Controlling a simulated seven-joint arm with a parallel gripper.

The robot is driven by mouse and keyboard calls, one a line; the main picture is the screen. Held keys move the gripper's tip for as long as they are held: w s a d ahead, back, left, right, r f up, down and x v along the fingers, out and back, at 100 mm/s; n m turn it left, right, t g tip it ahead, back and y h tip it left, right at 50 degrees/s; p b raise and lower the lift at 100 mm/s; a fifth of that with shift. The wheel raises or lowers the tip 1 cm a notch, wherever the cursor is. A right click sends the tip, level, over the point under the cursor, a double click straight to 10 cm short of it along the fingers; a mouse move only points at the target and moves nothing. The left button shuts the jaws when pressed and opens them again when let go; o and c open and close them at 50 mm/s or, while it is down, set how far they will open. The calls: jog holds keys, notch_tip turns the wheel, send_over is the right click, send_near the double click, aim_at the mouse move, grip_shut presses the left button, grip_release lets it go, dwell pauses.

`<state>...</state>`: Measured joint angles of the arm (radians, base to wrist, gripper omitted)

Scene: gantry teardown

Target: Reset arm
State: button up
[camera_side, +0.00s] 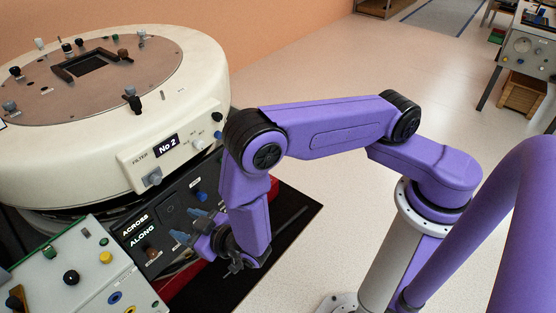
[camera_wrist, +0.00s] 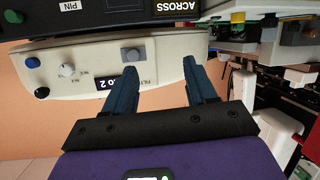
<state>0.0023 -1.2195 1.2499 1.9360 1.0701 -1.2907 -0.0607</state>
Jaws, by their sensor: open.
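My gripper (camera_side: 192,230) is at the end of the purple arm, low in front of the black control panel (camera_side: 165,222) marked ACROSS and ALONG. In the wrist view my gripper (camera_wrist: 158,75) shows two dark blue fingers spread apart with nothing between them. The arm is folded, with its elbow raised and its forearm pointing down. In the wrist view the picture is upside down, and the white round machine's front (camera_wrist: 95,68) with its knobs and label shows beyond the fingers. I cannot tell from the side view how close the fingertips are to the panel.
The large white round machine (camera_side: 75,165) stands at the left, with small knobs and a square opening (camera_side: 90,63) on top. A grey control box (camera_side: 80,275) with coloured knobs is at the lower left. A workbench (camera_side: 525,50) is far right. The floor (camera_side: 300,60) behind is clear.

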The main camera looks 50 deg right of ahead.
jog(key=s+r+n+g+y, duration=0.4)
jog(key=s+r+n+g, duration=0.1)
jog(key=s+r+g, duration=0.7)
jog(key=s+d+r+n+h, duration=0.1)
jog(key=s+d+r+h, duration=0.1)
jog(key=d, duration=0.6)
jog(key=s+d+r+n+g+h, duration=0.1)
jog(key=s+d+r+n, duration=0.1)
jog(key=s+d+r, duration=0.2)
jog(key=s+d+r+n+g+h, duration=0.1)
jog(key=s+d+r+h, duration=0.1)
jog(key=s+d, duration=0.6)
jog(key=d+r, duration=0.1)
jog(key=d, duration=0.4)
jog(key=shift+d+r+n+h, duration=0.2)
jog(key=shift+n+h, duration=0.1)
jog(key=shift+n, duration=0.1)
